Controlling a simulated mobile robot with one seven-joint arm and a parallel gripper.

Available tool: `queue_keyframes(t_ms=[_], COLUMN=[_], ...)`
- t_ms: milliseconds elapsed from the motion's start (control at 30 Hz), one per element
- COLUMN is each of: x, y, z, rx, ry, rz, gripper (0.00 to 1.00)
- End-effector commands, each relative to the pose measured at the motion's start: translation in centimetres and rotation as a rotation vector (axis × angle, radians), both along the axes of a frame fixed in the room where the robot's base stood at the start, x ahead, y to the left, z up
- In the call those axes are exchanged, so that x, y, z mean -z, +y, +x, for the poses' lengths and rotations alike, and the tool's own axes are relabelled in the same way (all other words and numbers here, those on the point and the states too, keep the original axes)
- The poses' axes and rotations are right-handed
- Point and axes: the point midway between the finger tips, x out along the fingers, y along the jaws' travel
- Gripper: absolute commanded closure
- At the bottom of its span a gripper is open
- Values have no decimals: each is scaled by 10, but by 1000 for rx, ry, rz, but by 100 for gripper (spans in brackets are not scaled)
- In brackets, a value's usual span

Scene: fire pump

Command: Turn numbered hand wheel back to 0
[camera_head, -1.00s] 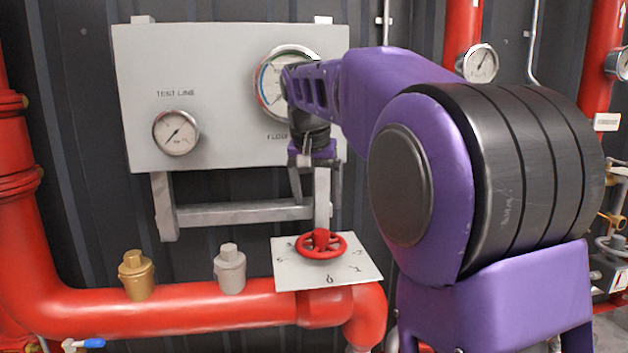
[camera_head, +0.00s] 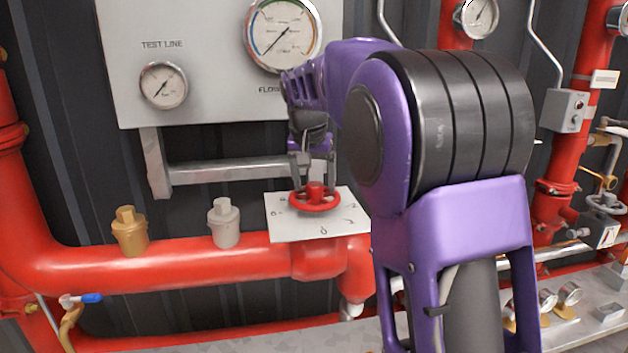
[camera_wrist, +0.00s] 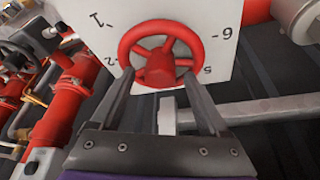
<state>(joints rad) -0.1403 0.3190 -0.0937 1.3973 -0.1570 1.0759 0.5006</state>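The red numbered hand wheel (camera_head: 315,199) sits on a white plate (camera_head: 290,228) with black numbers around it, above a red pipe. In the wrist view the wheel (camera_wrist: 160,78) is at top centre, with 1 and 2 on its left and 5 and 6 on its right. My gripper (camera_head: 317,176) is just above and behind the wheel in the head view. In the wrist view my gripper (camera_wrist: 158,76) has its fingers apart, with the tips over the near part of the wheel and the hub between them. I cannot tell whether they touch the rim.
A grey gauge panel (camera_head: 215,50) with two dials is on the wall behind. A grey bracket bar (camera_head: 230,171) runs behind the wheel. A brass cap (camera_head: 130,232) and a silver cap (camera_head: 223,223) stand on the red pipe (camera_head: 180,261). More pipes and valves are at right.

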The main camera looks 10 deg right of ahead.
Motion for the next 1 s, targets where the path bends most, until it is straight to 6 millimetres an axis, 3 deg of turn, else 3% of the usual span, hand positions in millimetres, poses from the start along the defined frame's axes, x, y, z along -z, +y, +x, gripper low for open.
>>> queue_keyframes(t_ms=[67,400,533,567,800,1000], x=[0,0,-1,-1,-1,-1], y=[0,0,0,0,0,0], z=[0,0,0,0,0,0], rx=[0,0,0,0,0,11], ry=[0,0,0,0,-1,0], rz=[0,0,0,0,0,0], gripper=[38,99,100,59,100,100])
